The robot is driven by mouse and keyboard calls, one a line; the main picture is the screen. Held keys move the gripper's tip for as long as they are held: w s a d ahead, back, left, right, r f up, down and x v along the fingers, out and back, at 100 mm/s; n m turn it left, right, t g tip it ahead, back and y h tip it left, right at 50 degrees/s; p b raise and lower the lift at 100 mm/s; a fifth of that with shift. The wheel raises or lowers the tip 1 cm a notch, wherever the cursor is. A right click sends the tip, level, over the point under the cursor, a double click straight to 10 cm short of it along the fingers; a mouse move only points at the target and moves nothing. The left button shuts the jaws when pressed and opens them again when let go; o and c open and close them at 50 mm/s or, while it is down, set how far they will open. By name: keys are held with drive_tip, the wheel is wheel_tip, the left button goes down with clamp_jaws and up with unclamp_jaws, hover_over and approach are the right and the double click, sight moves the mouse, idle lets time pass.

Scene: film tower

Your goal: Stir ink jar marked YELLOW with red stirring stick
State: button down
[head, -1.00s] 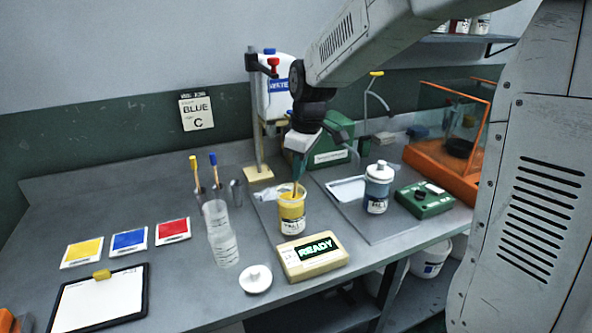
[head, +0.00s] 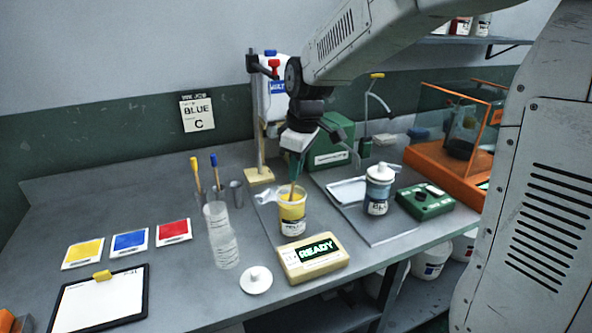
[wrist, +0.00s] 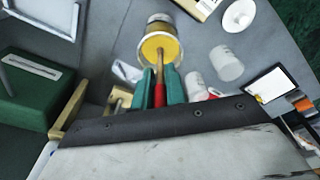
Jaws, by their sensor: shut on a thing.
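The ink jar with yellow ink (head: 292,214) stands open on the bench, left of the blue-labelled jar. Its label is too small to read surely. My gripper (head: 293,178) is directly above it, pointing down. In the wrist view its teal fingers (wrist: 161,88) are shut on the red end of the stirring stick (wrist: 159,96). The stick's bare wooden part (wrist: 160,66) reaches down into the jar's mouth, over the yellow ink (wrist: 152,47). Its lower tip is hidden, seemingly in the ink.
A READY display box (head: 313,258) and a white lid (head: 256,280) lie in front. Clear cups (head: 222,238) and a holder with yellow and blue sticks (head: 214,172) stand left. A capped blue-labelled jar (head: 378,190) and green device (head: 425,201) stand right.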

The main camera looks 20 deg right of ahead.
wheel_tip(320, 180, up, 8)
drive_tip(key=s, duration=0.1)
drive_tip(key=shift+d, duration=0.3)
idle(0.4)
drive_tip(key=shift+r, duration=0.2)
idle(0.6)
wheel_tip(320, 180, up, 5)
drive_tip(key=shift+f, duration=0.1)
idle(0.4)
idle(0.9)
